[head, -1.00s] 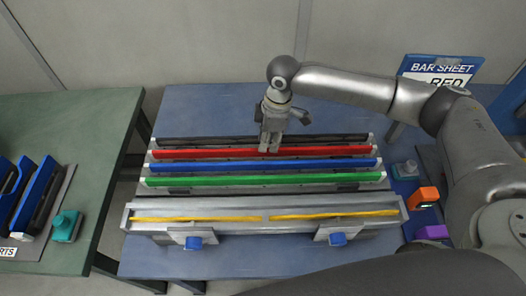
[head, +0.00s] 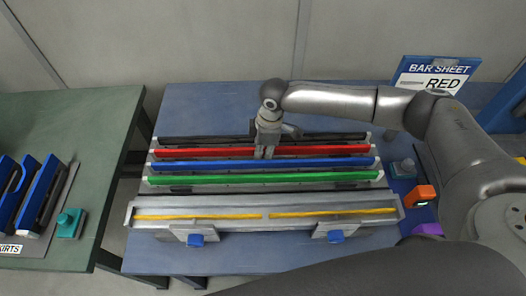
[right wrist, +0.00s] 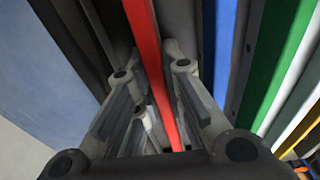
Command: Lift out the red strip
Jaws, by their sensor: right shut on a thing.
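The red strip (head: 210,153) is a long thin bar in the second row from the back of the rack, between a black strip (head: 210,140) and a blue strip (head: 210,164). My right gripper (head: 264,153) stands over the strip near its middle, pointing down, shut on it. In the right wrist view the red strip (right wrist: 147,40) runs between the two fingers. The fingers hide a short part of the strip in the head view. I cannot tell whether it is raised from its row. My left gripper is not in view.
A green strip (head: 250,179) and a front rail with yellow bars (head: 320,212) lie nearer. A sheet reading RED (head: 437,74) stands at back right. An orange box (head: 424,195) sits at the right. A green table (head: 95,120) is at left.

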